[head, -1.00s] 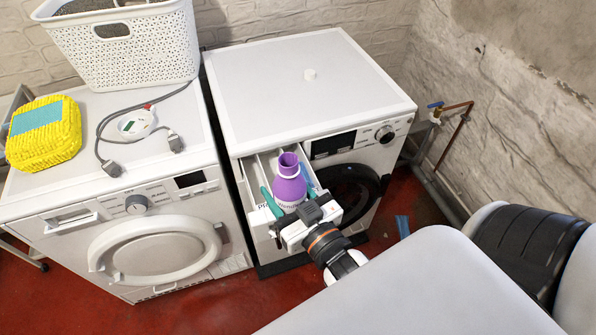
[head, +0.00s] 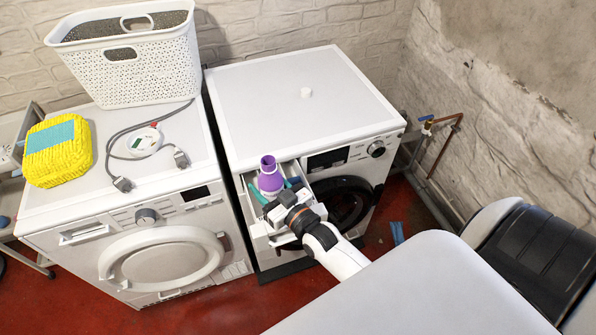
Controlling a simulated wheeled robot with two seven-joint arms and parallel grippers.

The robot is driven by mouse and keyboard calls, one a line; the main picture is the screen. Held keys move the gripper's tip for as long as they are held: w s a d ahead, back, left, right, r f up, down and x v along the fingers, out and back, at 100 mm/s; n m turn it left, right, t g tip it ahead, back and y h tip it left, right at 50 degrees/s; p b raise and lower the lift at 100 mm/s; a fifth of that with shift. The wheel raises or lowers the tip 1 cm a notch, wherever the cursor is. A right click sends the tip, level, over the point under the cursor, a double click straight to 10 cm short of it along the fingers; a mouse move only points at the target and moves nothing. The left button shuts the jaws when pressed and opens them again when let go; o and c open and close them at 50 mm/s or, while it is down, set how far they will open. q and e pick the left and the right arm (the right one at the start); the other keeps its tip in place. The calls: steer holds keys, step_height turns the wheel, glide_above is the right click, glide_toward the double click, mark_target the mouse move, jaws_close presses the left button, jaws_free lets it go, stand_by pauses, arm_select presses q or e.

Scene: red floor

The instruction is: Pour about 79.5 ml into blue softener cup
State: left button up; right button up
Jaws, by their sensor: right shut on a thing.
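My right gripper (head: 275,194) is shut on a purple bottle (head: 270,176) at the open detergent drawer (head: 256,229) of the right-hand washing machine (head: 300,112). Its teal fingers show on both sides of the bottle. The bottle stands nearly upright with its open neck up. My left gripper is not in view.
The left machine (head: 150,190) carries a white basket (head: 130,72), a yellow woven box (head: 57,160) and a grey cable (head: 112,150). A pipe with a blue tap (head: 427,120) runs along the right wall.

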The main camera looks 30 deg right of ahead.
mark_target(266, 195)
steer(key=shift+w+d, duration=0.3)
steer(key=shift+w, duration=0.1)
steer(key=shift+r+m+p, duration=0.1)
steer(key=shift+m+p, duration=0.2)
steer(key=shift+m, duration=0.2)
steer(key=shift+r+m, duration=0.1)
steer(key=shift+m, duration=0.3)
steer(key=shift+m+g, duration=0.4)
steer(key=shift+m, duration=0.5)
steer(key=m, duration=0.1)
steer(key=m+g, duration=0.1)
steer(key=m, duration=0.1)
steer(key=shift+d+f, duration=0.15)
steer(key=shift+f, duration=0.25)
steer(key=m, duration=0.1)
steer(key=a+f+m+y+b, duration=0.1)
steer(key=m, duration=0.1)
steer(key=shift+s+a+f+g, duration=0.15)
steer(key=shift+s+a+g, duration=0.1)
steer(key=shift+g, duration=0.15)
steer(key=m, duration=0.1)
steer(key=a+f+m+y+b, duration=0.1)
steer(key=shift+s+f+m+g+b, duration=0.2)
steer(key=shift+f+m+g+b, duration=0.1)
steer(key=shift+w+d+f+m+y, duration=0.25)
steer(key=shift+d+m, duration=0.2)
steer(key=shift+m, duration=0.25)
